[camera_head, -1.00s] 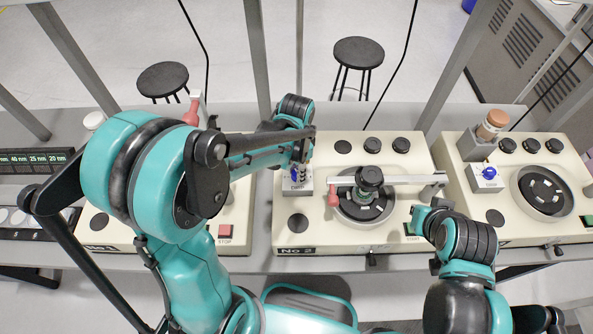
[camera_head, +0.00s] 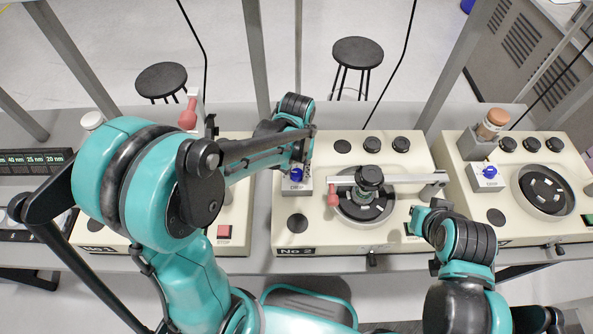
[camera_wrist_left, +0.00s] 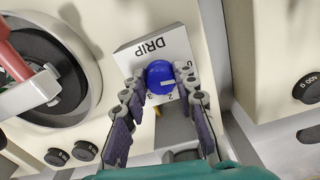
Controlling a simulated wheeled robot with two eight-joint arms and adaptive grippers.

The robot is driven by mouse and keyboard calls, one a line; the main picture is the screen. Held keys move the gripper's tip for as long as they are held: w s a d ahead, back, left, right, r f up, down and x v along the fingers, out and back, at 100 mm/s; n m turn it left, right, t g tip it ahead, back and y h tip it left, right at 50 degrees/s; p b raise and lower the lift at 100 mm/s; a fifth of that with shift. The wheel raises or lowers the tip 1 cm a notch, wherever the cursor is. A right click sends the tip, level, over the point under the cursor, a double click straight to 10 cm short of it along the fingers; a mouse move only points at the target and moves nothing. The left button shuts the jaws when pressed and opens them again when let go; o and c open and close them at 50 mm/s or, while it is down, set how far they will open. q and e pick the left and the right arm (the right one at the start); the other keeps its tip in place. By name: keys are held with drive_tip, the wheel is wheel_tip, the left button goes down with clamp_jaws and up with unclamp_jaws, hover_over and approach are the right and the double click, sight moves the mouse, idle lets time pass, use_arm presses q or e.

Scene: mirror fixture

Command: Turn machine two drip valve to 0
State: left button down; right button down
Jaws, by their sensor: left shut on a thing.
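Machine two's drip valve is a blue round knob (camera_wrist_left: 160,77) on a white box marked DRIP (camera_wrist_left: 152,45). It also shows in the head view (camera_head: 297,174). My left gripper (camera_wrist_left: 161,84) is shut on the knob, one finger on each side. A short pale line on the knob runs toward the right-hand finger in the wrist view. Numbers 2 and 3 show on the box near the knob; the marks by the right finger are partly hidden. My right gripper (camera_head: 428,222) is near the START label at the right front of machine No 2; its jaws are unclear.
Machine No 2 (camera_head: 340,238) has a round plate under a swing arm with a red-pink handle (camera_head: 333,200), close to the drip box. Machine No 1 (camera_head: 236,210) is partly behind my left arm; another machine (camera_head: 520,230) stands right. Grey frame posts rise behind the bench.

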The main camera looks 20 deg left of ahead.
sight(297, 173)
use_arm(q)
drive_tip(key=shift+n, duration=0.8)
drive_tip(key=c, duration=1.2)
unclamp_jaws()
drive_tip(key=shift+r, duration=0.15)
wheel_tip(297, 173, up, 12)
drive_tip(key=shift+f, duration=0.15)
